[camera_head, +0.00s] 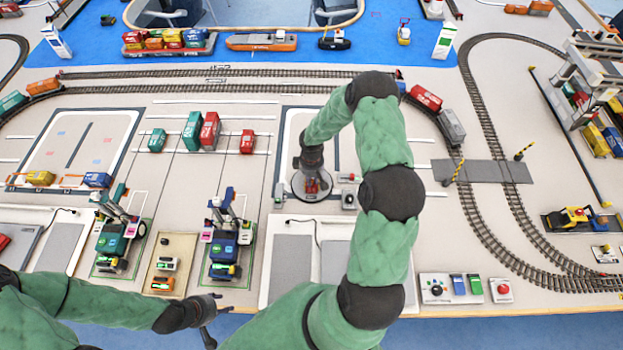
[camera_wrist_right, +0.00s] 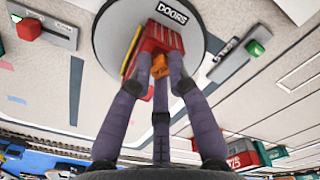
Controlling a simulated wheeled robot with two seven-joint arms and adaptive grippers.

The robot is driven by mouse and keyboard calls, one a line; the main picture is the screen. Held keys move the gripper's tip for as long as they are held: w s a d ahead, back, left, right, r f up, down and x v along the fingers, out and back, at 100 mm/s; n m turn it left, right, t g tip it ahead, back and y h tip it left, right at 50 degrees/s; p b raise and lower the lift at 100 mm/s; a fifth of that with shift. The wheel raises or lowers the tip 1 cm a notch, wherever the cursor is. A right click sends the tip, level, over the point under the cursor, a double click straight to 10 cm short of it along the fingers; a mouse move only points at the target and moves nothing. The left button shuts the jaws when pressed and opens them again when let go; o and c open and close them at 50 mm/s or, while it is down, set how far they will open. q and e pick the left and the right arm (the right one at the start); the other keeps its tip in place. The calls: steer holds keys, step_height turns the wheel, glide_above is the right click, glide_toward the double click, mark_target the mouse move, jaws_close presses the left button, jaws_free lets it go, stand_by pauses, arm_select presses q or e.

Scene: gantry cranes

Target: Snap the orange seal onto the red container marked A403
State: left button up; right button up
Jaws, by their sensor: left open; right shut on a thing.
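No A403 marking can be read. My right gripper (camera_wrist_right: 161,72) is shut on a small orange seal (camera_wrist_right: 160,67), which is at the container's near face. I cannot tell whether the seal is snapped on or only touching. In the head view the red container (camera_head: 311,186) is small and partly hidden under my right gripper (camera_head: 313,176). My left gripper (camera_head: 208,322) is open and empty near the front table edge.
Red and green containers (camera_head: 210,131) stand in lanes behind. Rail track (camera_head: 482,118) curves at the right.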

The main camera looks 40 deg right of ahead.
steer(key=shift+f+b, duration=0.4)
steer(key=shift+b, duration=0.2)
stand_by(1.2)
steer(key=o, duration=0.8)
steer(key=o, duration=0.5)
steer(key=shift+r+p, duration=2.15)
steer(key=shift+r, duration=1.35)
